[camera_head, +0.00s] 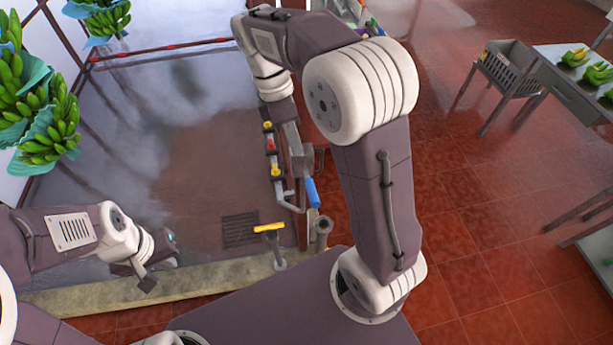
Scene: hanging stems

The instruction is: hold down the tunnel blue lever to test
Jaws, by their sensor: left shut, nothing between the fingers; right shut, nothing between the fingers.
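The blue lever (312,192) sits on grey piping beside a post, near the middle of the head view, and slants downward. My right arm arches over from the right. Its gripper (293,140) is shut and empty, pointing down above the lever among the valves and pipes, apart from the lever in the picture. Its fingertips are hard to separate from the grey fittings. My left gripper (147,283) is shut and empty, low at the left over the kerb, far from the lever.
Small red and yellow valve handles (271,145) line the pipe left of the post. A yellow T-handle (269,228) stands near a floor drain (240,230). Green banana bunches (50,130) hang at the left. A grey crate (508,68) and table (570,85) stand at the right.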

